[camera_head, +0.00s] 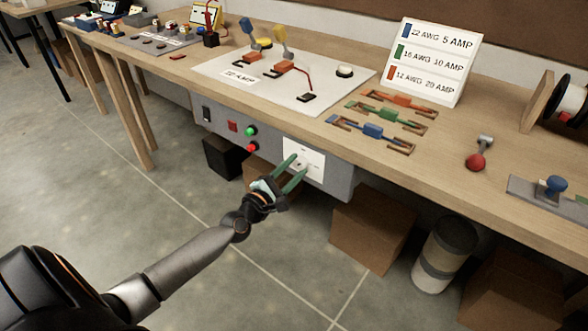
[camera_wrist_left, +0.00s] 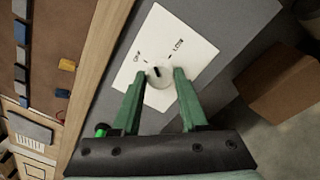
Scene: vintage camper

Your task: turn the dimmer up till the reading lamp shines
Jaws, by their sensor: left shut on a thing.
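The dimmer is a round pale knob (camera_wrist_left: 159,92) with a dark pointer mark, on a white plate (camera_head: 312,157) fixed to the grey box under the bench's front edge. The plate also shows in the left wrist view (camera_wrist_left: 196,38), with small lettering on either side of the knob. My left gripper (camera_head: 299,164) has green fingers on both sides of the knob and is shut on it; in the left wrist view the fingertips (camera_wrist_left: 165,72) flank it. The fingers partly hide the knob. I cannot make out a reading lamp for certain. My right gripper is not in view.
The grey box (camera_head: 268,163) also carries a green button (camera_head: 251,131), a red button (camera_head: 252,147) and a dark switch (camera_head: 206,113). A white board (camera_head: 270,90) with parts and a fuse chart (camera_head: 432,62) stand on the bench. Cardboard boxes (camera_head: 368,235) sit below.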

